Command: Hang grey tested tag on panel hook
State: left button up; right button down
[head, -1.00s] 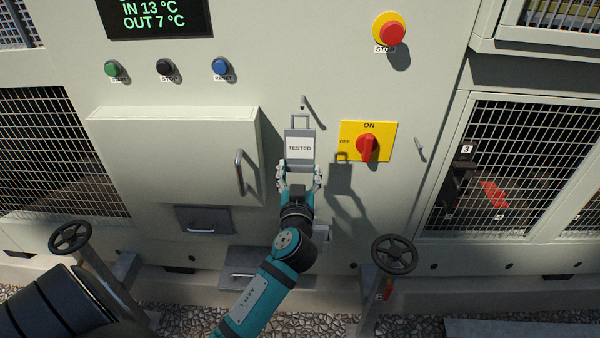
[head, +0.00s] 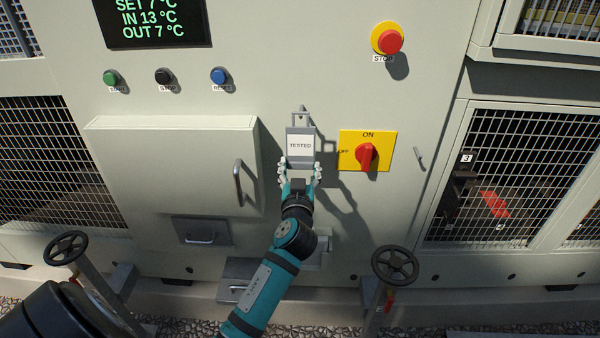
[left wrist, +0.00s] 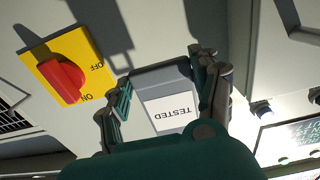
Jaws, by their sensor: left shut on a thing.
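The grey tag (head: 300,131) has a white label reading TESTED and a narrow loop at its top. My left gripper (head: 300,171) is shut on its lower part and holds it upright in front of the panel. The tag (left wrist: 169,107) appears upside down between the fingers in the left wrist view. The panel hook (head: 302,109) is a small peg at the top of the tag's loop. The loop overlaps the hook in the head view; I cannot tell whether it is around it. My right gripper is not in view.
A yellow switch plate with a red knob (head: 365,154) is right of the tag. A second hook (head: 419,158) is farther right. A box with a handle (head: 180,165) juts out at left. Handwheels (head: 395,264) stand below.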

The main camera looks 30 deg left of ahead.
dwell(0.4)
pick_arm(q)
jog(key=shift+w+a+b, duration=0.15)
jog(key=shift+b, duration=0.2)
jog(key=shift+w, duration=0.1)
jog(key=shift+w+a, duration=0.1)
jog(key=shift+b+x, duration=0.5)
jog(key=shift+x, duration=1.55)
